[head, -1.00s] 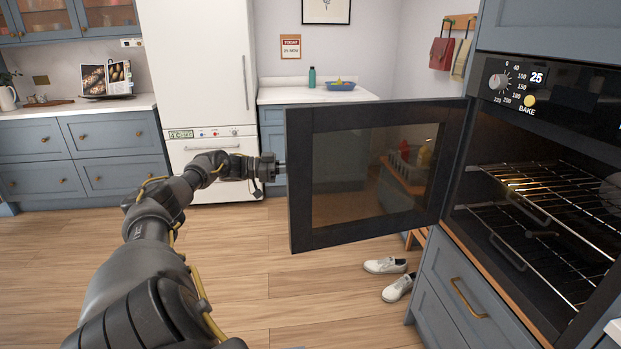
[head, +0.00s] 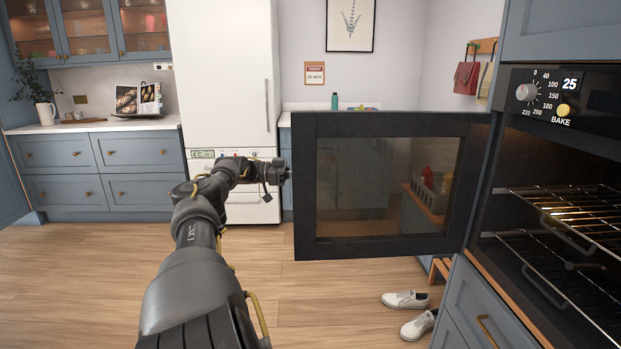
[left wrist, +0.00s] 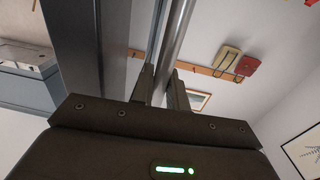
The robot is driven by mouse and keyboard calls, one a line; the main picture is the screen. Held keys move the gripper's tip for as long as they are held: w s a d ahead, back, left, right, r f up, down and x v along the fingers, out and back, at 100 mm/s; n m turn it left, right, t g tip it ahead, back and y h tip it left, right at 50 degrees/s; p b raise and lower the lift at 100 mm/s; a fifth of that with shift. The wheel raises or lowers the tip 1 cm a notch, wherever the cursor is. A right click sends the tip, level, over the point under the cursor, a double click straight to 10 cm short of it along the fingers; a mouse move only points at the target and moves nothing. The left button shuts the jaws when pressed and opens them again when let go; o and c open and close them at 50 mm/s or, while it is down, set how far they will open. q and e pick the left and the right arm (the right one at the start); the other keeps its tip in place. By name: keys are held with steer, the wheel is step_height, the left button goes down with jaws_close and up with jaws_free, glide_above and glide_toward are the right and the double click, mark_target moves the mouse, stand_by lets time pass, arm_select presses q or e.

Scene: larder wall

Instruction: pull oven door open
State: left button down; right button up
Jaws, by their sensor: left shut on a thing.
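The oven door (head: 306,190) is dark framed with a glass pane, hinged on the right, and stands swung wide open from the oven (head: 545,150). My left gripper (head: 286,172) is at the door's free left edge; the door hides its fingertips in the head view. In the left wrist view, the fingers (left wrist: 163,88) are shut around a round metal bar, the door handle (left wrist: 176,40), beside the dark door edge (left wrist: 90,50). The oven inside shows two wire racks (head: 570,210). My right gripper is not in view.
White shoes (head: 406,300) lie on the wood floor below the door. A drawer with a brass handle (head: 486,328) is under the oven. A white fridge (head: 222,80) and blue cabinets (head: 95,165) stand behind. The floor at left is clear.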

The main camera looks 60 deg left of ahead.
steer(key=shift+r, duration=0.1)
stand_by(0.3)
arm_select(q)
steer(key=c, duration=1.5)
jaws_free()
steer(key=shift+a, duration=0.1)
